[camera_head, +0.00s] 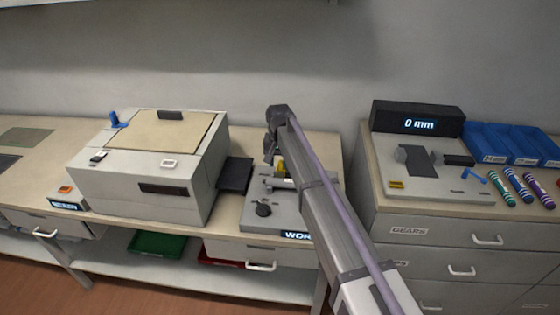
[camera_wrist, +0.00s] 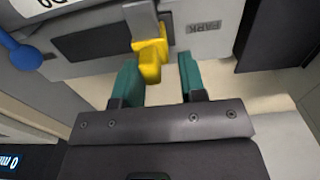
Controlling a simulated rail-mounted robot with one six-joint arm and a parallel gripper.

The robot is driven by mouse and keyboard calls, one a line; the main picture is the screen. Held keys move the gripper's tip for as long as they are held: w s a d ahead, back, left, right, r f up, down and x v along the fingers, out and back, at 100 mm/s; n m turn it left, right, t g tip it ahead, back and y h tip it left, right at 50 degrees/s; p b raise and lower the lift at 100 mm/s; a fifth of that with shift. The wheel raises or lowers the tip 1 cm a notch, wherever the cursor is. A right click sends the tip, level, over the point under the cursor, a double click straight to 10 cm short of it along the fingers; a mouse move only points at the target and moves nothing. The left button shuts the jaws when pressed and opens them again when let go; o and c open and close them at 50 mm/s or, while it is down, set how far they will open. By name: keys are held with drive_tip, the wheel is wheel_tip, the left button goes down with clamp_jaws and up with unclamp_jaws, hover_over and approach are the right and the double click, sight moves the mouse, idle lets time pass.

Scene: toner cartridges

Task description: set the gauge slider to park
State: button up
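The gauge slider is a yellow tab (camera_wrist: 150,62) on a grey post in the wrist view. A bit of yellow (camera_head: 282,168) also shows beside my arm in the head view. The word PARK (camera_wrist: 203,26) is marked on the grey face to the right of the tab in the wrist view. My gripper (camera_wrist: 159,70) is open, with its teal fingers on either side of the tab; the tab is closer to the left finger. I cannot tell whether they touch. In the head view my gripper (camera_head: 271,150) is over the grey work unit (camera_head: 258,222), partly hidden by my arm.
A blue ball knob (camera_wrist: 22,52) stands left in the wrist view. A black tray (camera_head: 235,175) lies left of the work unit, beside a large pale machine (camera_head: 140,185). Right are a display reading 0 mm (camera_head: 418,124), blue bins (camera_head: 510,143) and striped cartridges (camera_head: 502,190).

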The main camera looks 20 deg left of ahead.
drive_tip(key=shift+o, duration=0.2)
drive_tip(key=shift+d, duration=0.1)
drive_tip(key=shift+r+p, duration=0.25)
drive_tip(key=shift+p, duration=0.05)
wheel_tip(320, 180, up, 10)
drive_tip(key=p, duration=1)
drive_tip(key=shift+r, duration=0.15)
